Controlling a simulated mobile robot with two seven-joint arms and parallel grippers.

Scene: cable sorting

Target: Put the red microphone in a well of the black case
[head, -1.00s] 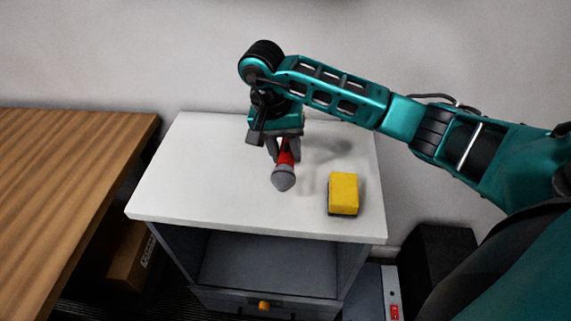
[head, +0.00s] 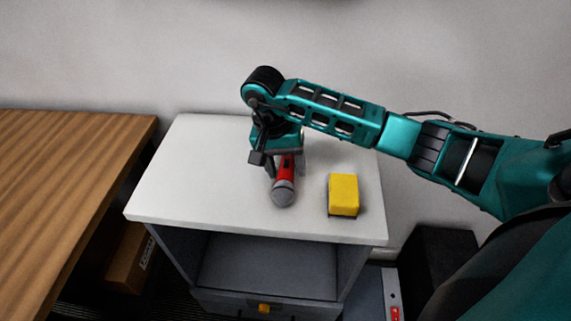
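The red microphone (head: 284,190) has a red body and a grey rounded head that points toward me. It is at the white cabinet top, near the middle; whether it touches the surface is hard to tell. My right gripper (head: 283,172) comes down over its far end, with fingers on either side of the red body, and appears shut on it. The gripper partly hides the microphone's far end. I see no case with wells in this view. My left gripper is not in view.
A yellow block (head: 343,195) with a dark underside lies right of the microphone on the white cabinet top (head: 180,180). A wooden table (head: 60,190) stands at the left, with a gap between. A black box (head: 440,255) stands low at the right. The cabinet top's left side is clear.

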